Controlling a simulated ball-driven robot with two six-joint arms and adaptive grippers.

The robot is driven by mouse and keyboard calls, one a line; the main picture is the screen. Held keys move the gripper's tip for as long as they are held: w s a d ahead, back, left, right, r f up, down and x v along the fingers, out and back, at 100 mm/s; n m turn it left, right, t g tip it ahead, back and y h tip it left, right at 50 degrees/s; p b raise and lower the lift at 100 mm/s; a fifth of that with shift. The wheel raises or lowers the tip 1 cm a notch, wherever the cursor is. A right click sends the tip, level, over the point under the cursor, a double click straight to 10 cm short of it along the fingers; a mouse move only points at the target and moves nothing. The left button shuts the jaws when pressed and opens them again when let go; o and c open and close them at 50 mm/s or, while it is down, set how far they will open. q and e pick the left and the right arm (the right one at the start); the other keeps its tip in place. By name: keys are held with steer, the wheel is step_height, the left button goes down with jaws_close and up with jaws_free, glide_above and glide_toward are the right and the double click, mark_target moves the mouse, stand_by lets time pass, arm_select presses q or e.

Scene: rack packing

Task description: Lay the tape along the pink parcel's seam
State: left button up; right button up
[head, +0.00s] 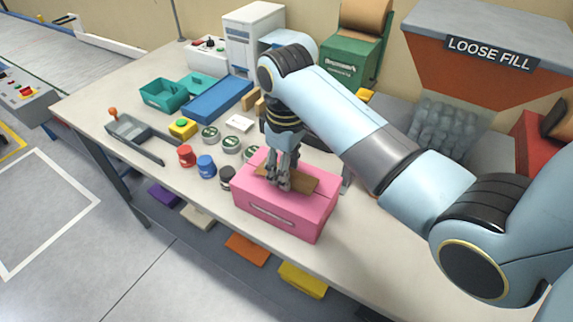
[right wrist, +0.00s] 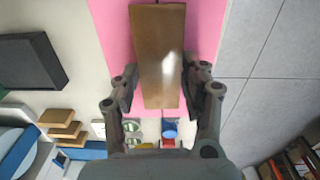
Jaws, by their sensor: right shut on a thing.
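The pink parcel (head: 275,218) sits near the front edge of the table. In the right wrist view its pink top (right wrist: 105,30) shows on both sides of a brown strip of tape. The tape (head: 298,181) is a flat strip over the parcel's top; it also shows in the right wrist view (right wrist: 160,55). My right gripper (head: 279,184) points down over the parcel and is shut on the tape, with a finger at each long side. The seam is mostly hidden under the tape. I cannot tell whether the tape touches the parcel. My left gripper is out of view.
Several jars and round tins (head: 232,143) stand left of the parcel. Behind them are a blue tray (head: 220,100) and teal bins (head: 165,95). A loose-fill hopper (head: 480,55) stands at the back right. Bare tabletop (head: 350,240) lies right of the parcel.

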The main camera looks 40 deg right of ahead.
steer(key=shift+f, duration=0.55)
steer(key=o, duration=0.8)
steer(key=shift+r, duration=0.1)
step_height(320, 180, up, 7)
steer(key=shift+r, duration=0.2)
steer(key=shift+s+a+f, duration=0.1)
